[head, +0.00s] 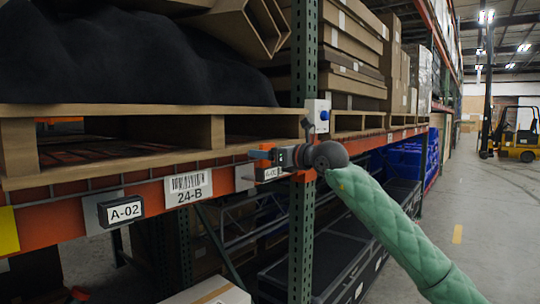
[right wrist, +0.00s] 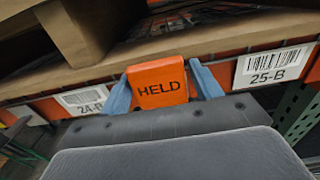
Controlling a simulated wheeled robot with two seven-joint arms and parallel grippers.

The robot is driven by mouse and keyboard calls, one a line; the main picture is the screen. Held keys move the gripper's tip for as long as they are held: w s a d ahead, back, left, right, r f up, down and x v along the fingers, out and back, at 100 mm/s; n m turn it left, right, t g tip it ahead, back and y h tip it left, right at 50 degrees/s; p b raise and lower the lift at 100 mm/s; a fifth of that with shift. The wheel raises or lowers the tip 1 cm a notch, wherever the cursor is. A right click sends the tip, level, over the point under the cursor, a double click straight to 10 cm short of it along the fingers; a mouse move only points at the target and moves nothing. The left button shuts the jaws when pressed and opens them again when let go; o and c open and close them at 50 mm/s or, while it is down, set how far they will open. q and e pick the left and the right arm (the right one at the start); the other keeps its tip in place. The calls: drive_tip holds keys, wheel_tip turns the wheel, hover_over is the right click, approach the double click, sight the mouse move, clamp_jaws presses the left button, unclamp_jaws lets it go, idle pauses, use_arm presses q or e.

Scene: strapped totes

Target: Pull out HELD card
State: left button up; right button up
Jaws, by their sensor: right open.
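The HELD card (right wrist: 158,84) is an orange block with black lettering, at the orange shelf beam in the right wrist view. My right gripper (right wrist: 160,88) has its two blue-grey fingers one on each side of the card. The fingers are open, and I cannot tell whether either touches it. In the head view my right gripper (head: 262,156) is at the beam, at the end of the green-sleeved arm, and I cannot clearly pick out the card there. My left gripper is not in view.
The orange beam carries a 24-B label (head: 188,187) and an A-02 plate (head: 121,210). A wooden pallet (head: 160,112) rests above it. A green rack post (head: 302,235) stands beside my gripper. The aisle at right is open, with a yellow forklift (head: 515,135) far back.

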drive_tip(key=c, duration=0.9)
drive_tip(key=shift+r, duration=0.25)
drive_tip(key=shift+r, duration=2.3)
